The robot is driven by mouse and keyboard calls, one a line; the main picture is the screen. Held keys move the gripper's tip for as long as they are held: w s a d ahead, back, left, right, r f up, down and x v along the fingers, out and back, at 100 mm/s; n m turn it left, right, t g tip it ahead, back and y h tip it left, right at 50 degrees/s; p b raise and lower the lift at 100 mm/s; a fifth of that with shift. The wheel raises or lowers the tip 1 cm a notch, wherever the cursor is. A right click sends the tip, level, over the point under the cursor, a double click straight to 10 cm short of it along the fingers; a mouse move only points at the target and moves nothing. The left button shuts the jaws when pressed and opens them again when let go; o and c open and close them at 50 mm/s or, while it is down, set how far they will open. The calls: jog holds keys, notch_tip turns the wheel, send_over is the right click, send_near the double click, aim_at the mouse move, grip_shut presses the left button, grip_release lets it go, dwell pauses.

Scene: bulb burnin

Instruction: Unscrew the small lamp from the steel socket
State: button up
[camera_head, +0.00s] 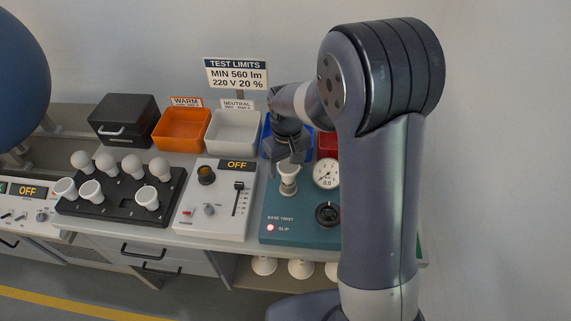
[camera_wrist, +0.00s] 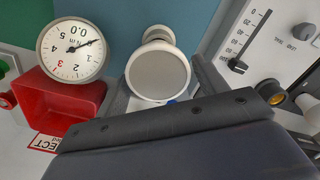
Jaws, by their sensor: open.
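The small lamp (camera_head: 288,171) is white with a round, flat face. It stands upright on the teal test box, and its lower end goes into the socket (camera_head: 288,188). In the wrist view the lamp's grey face (camera_wrist: 158,76) points at the camera, with part of the socket (camera_wrist: 158,33) behind it. My gripper (camera_head: 285,158) is above the lamp, pointing down. In the wrist view my gripper (camera_wrist: 161,88) is open, with one finger on each side of the lamp. I cannot tell whether either finger touches it.
A dial gauge (camera_head: 326,174) and a black knob (camera_head: 327,213) are close right of the lamp. A grey panel (camera_head: 222,222) reading OFF and a black rack (camera_head: 112,205) of bulbs are left. Orange (camera_head: 181,131) and white (camera_head: 233,132) bins stand behind.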

jog(key=m, duration=0.4)
jog(key=shift+w+d+m, duration=0.2)
jog(key=shift+d+m, duration=0.05)
jog(key=shift+m, duration=0.05)
jog(key=m, duration=0.4)
jog(key=shift+w+d, duration=0.15)
jog(key=shift+d, duration=0.05)
jog(key=shift+c, duration=0.2)
jog(key=c, duration=0.8)
jog(key=n, duration=0.4)
jog(key=shift+a, duration=0.3)
jog(key=shift+c, duration=0.3)
jog(key=n, duration=0.4)
jog(key=shift+s+a+f+n, duration=0.1)
jog(key=shift+s+a+n, duration=0.2)
jog(key=shift+s, duration=0.1)
jog(key=n, duration=0.4)
jog(key=shift+s+a, duration=0.15)
jog(key=shift+s, duration=0.1)
jog(key=n, duration=0.4)
jog(key=shift+s+a+n, duration=0.15)
jog(key=shift+s+n, duration=0.05)
jog(key=shift+n, duration=0.1)
